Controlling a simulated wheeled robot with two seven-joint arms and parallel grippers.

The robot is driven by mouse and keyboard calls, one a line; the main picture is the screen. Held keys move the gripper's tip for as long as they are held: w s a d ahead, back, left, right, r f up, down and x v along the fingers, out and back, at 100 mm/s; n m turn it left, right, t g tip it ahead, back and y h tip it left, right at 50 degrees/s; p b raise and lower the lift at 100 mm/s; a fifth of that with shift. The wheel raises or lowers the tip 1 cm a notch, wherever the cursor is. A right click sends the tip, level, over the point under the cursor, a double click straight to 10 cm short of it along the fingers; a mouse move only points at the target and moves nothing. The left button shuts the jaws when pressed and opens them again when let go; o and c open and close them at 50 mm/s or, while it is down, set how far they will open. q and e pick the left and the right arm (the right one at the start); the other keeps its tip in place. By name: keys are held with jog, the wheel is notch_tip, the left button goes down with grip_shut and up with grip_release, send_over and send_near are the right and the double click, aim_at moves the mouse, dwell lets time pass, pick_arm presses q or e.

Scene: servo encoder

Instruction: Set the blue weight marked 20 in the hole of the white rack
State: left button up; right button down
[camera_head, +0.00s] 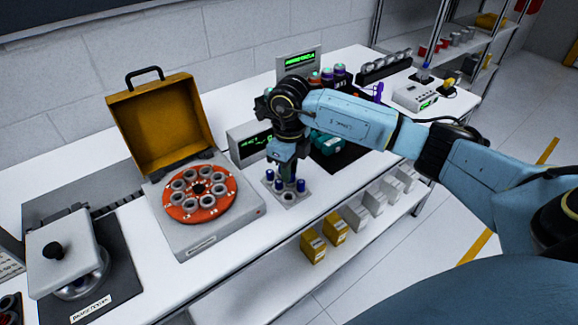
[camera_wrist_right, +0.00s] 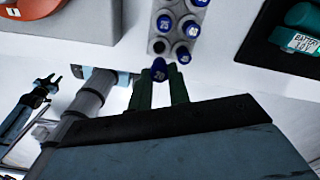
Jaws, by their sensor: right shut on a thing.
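The white rack (camera_head: 288,199) stands on the bench with several blue-topped weights upright in it. It also shows at the top of the right wrist view (camera_wrist_right: 160,30), with one empty dark hole (camera_wrist_right: 159,46) at its near left corner. My right gripper (camera_wrist_right: 159,92) is shut on a blue weight (camera_wrist_right: 158,70), whose top mark looks like 20. The weight is just beside the empty hole, towards me; its lower end is hidden. In the head view my right gripper (camera_head: 287,182) points down over the rack. My left gripper (camera_wrist_right: 48,84) shows small in the wrist view, its fingers apart.
A box with an orange carousel (camera_head: 200,194) stands left of the rack. A display unit (camera_head: 250,142) is close behind it. A black tray (camera_head: 340,158) with teal batteries lies to the right. The bench's front edge is near the rack.

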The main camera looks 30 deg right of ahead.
jog(key=shift+f+b, duration=1.65)
jog(key=shift+f, duration=0.8)
jog(key=shift+f, duration=0.3)
jog(key=shift+f+b, duration=0.35)
jog(key=shift+b, duration=0.2)
jog(key=shift+f+b, duration=0.3)
jog(key=shift+f, duration=0.1)
jog(key=c, duration=1.2)
grip_release()
jog(key=shift+c, duration=0.2)
